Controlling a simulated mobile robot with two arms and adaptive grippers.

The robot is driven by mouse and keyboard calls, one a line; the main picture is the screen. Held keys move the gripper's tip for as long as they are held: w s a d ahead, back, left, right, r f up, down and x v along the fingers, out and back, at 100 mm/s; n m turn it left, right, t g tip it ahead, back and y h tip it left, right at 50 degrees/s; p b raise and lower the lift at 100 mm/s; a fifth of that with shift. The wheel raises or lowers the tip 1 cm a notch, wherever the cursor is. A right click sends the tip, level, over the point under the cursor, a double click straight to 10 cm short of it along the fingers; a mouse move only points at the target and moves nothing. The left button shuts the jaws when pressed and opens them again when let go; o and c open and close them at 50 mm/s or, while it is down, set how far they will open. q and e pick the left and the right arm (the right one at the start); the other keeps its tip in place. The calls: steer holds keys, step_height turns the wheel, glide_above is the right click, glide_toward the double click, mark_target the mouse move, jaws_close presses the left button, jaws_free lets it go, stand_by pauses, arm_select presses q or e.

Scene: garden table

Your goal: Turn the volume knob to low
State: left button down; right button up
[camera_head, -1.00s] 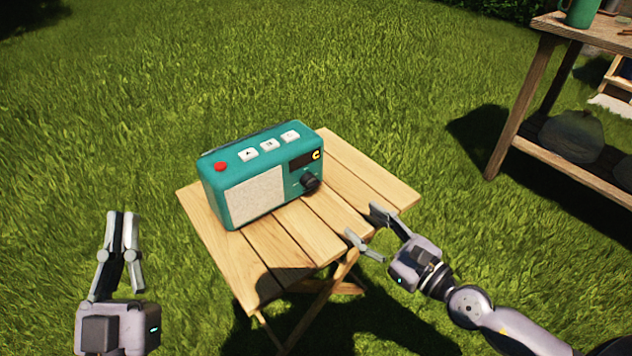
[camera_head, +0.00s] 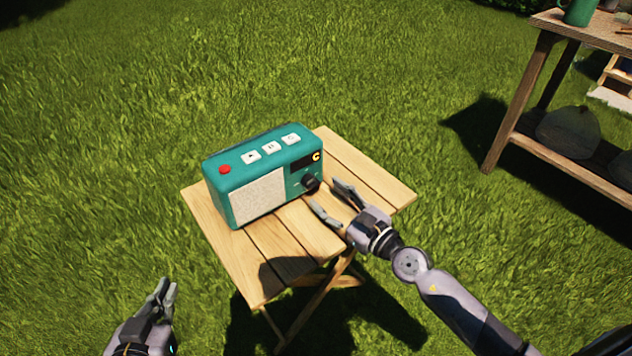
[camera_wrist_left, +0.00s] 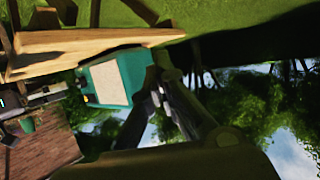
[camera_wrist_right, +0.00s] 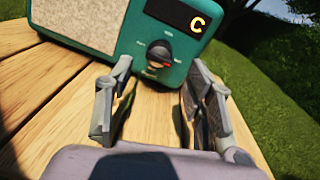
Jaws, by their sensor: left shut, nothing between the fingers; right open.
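A teal radio (camera_head: 262,172) with a pale speaker panel stands on a small slatted wooden table (camera_head: 278,244). Its black volume knob (camera_head: 311,183) is on the front, low at the right end, under a dark display with a lit yellow symbol. In the right wrist view the knob (camera_wrist_right: 158,52) faces me just beyond the fingers. My right gripper (camera_head: 333,197) is open, its fingers apart in front of the knob and not touching it. My left gripper (camera_head: 168,284) is shut and empty, low at the left, away from the table.
White buttons and a red button (camera_head: 225,169) are on the radio's top. A larger wooden workbench (camera_head: 570,28) with a green mug (camera_head: 579,10) stands at the far right. Open grass surrounds the small table.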

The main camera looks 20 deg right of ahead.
mark_target(315, 186)
steer(key=x, duration=0.5)
steer(key=c, duration=1.1)
steer(key=shift+m, duration=0.7)
steer(key=shift+c, duration=0.2)
steer(key=o, duration=1.1)
steer(key=shift+o, duration=0.2)
